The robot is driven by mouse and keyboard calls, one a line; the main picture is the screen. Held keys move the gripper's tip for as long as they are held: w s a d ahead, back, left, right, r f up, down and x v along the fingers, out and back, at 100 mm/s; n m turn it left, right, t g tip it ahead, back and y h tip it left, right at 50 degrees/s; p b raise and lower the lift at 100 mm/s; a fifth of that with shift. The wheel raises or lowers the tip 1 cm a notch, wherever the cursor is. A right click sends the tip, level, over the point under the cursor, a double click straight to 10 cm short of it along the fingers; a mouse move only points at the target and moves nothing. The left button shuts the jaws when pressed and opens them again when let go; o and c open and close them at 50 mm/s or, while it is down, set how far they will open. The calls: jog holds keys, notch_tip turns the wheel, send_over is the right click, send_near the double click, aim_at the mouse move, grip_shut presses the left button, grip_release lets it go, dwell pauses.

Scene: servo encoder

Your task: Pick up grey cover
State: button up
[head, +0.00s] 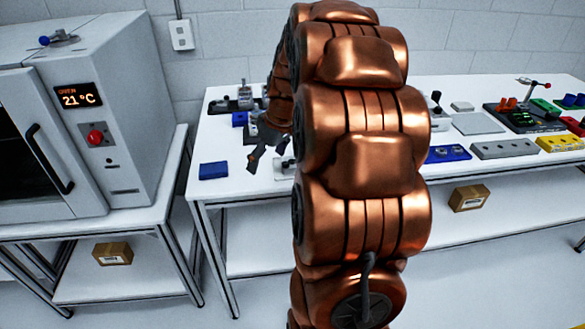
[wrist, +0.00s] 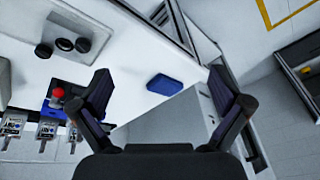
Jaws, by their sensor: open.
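My gripper (head: 266,153) is open and empty above the left part of the white table; its two dark fingers also stand apart in the wrist view (wrist: 160,76). Several grey pieces show, and I cannot tell which one is the grey cover. A flat grey plate (head: 478,123) lies right of my arm in the head view. A grey block with round features (head: 503,148) lies in front of it. A grey piece with dark cylinders (head: 235,104) stands at the table's back left. My arm hides the table's middle in the head view.
A blue block (head: 213,170) lies near the table's front left edge, and it shows between my fingers in the wrist view (wrist: 165,84). A white oven (head: 95,120) stands left of the table (head: 232,183). Coloured modules, including a yellow one (head: 560,144), crowd the right side.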

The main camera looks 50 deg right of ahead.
jog(key=t+h, duration=0.1)
send_near(292, 158)
jog(key=shift+s+a+f+b, duration=0.25)
jog(key=shift+s+a, duration=0.1)
jog(key=shift+a, duration=0.15)
jog(key=shift+s+a+f+b, duration=0.2)
jog(key=shift+s+a, duration=0.15)
jog(key=shift+a, duration=0.1)
jog(key=shift+w+d+f+t, duration=0.15)
jog(key=shift+w+f+t, duration=0.15)
jog(key=shift+f, duration=0.15)
jog(key=shift+p+x, duration=1.45)
jog(key=shift+x, duration=1.85)
jog(key=shift+w, duration=0.1)
jog(key=c, duration=1)
jog(key=shift+r, duration=0.1)
